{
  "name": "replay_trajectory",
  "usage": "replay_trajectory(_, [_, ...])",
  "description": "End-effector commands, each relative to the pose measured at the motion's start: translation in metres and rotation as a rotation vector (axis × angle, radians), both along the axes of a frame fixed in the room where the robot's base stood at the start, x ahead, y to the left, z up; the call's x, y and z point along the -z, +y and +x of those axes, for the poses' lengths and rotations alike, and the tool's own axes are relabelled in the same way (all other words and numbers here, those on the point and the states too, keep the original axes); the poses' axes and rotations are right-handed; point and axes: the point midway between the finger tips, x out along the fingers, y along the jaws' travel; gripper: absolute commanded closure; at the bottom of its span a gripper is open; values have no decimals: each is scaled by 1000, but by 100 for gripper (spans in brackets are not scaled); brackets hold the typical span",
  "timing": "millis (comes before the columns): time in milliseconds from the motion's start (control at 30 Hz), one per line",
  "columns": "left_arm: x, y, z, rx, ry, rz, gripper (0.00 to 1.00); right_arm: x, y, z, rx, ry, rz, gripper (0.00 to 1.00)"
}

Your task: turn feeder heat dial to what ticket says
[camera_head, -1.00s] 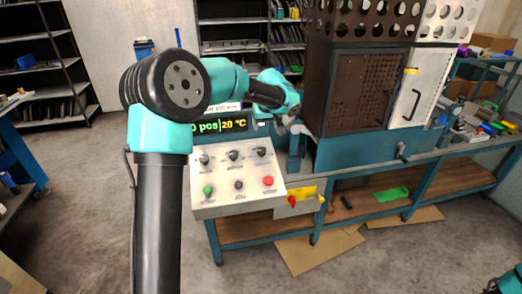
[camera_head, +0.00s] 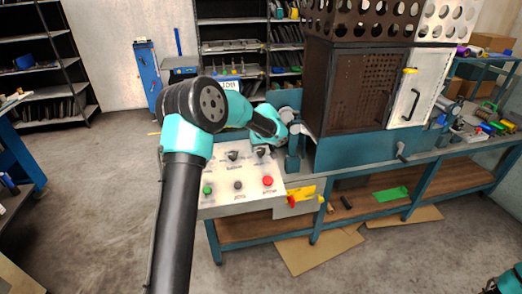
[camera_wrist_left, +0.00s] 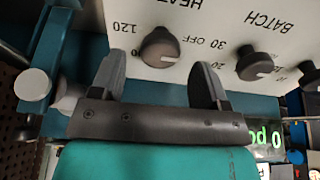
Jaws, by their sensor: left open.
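The heat dial (camera_wrist_left: 160,47) is a black knob with a white mark, under the printed word HEAT, upside down in the left wrist view. Its mark points to the lower right there; 120 is printed at its upper left. In the head view the dial (camera_head: 262,152) is the top right knob of the white panel (camera_head: 220,207). My left gripper (camera_wrist_left: 160,65) is open, one finger to each side of the dial; I cannot tell whether they touch it. A sign (camera_head: 229,86) partly shows behind my arm; I cannot tell whether it is the ticket.
The batch dial (camera_wrist_left: 254,63) stands close beside one finger. A green button (camera_head: 207,190) and a red button (camera_head: 268,181) are lower on the panel. The brown machine cabinet (camera_head: 352,90) stands right of my arm. The lit display (camera_wrist_left: 265,140) shows partly.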

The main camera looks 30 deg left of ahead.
Motion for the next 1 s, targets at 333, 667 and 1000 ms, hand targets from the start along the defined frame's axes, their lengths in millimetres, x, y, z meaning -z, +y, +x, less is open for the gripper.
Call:
replay_trajectory(333, [23,7,8,-1,-2,0,31,0,0,0,0,0,0,57])
replay_trajectory(667, [23,7,7,-1,-1,0,43,0,0,0,0,0,0,57])
replay_trajectory(1000, [23,7,7,-1,-1,0,75,0,0,0,0,0,0,57])
